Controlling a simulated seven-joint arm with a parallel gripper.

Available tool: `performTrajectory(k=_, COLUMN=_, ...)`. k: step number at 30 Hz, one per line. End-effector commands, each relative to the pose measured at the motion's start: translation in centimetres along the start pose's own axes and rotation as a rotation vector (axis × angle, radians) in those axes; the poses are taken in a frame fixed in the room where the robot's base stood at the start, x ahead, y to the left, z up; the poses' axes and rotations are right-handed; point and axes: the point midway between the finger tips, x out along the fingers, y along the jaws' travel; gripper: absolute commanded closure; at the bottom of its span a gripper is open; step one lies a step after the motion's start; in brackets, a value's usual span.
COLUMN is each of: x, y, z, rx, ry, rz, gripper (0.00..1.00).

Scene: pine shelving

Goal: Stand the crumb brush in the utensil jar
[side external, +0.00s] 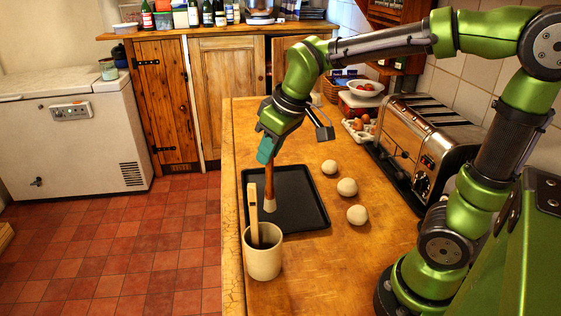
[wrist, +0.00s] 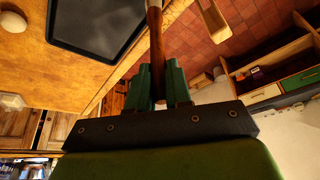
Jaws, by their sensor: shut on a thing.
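My gripper (side external: 268,156) has teal fingers and is shut on the crumb brush (side external: 269,186) near the top of its reddish-brown handle. The brush hangs almost upright, pale end down. In the side view this end overlaps the dark tray, and I cannot tell its height above it. In the wrist view the brush handle (wrist: 155,40) runs up between the fingers (wrist: 158,86). The cream utensil jar (side external: 263,262) stands upright near the counter's front left edge, nearer the side camera than the brush. A flat wooden utensil (side external: 253,205) leans in it. The jar's inside is mostly hidden.
The black tray (side external: 310,206) lies behind the jar. Several dough balls (side external: 347,187) sit to its right. A chrome toaster (side external: 425,145), an egg carton (side external: 358,131) and a white bowl (side external: 366,88) line the wall side. The counter's left edge is close to the jar.

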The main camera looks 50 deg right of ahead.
Motion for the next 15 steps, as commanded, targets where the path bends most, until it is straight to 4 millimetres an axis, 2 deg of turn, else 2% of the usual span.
performTrajectory(k=1, x=-2.2, y=-0.9, z=0.7, rx=-0.026, ry=0.011, rz=-0.01, gripper=1.0)
performTrajectory(k=6, x=-7.2, y=-2.9, z=5.3, rx=-0.102, ry=0.008, rz=-0.04, gripper=1.0)
performTrajectory(k=10, x=-9.6, y=-3.6, z=9.4, rx=-0.151, ry=0.005, rz=-0.058, gripper=1.0)
performTrajectory(k=15, x=-10.7, y=-3.9, z=14.1, rx=-0.195, ry=0.002, rz=-0.073, gripper=1.0)
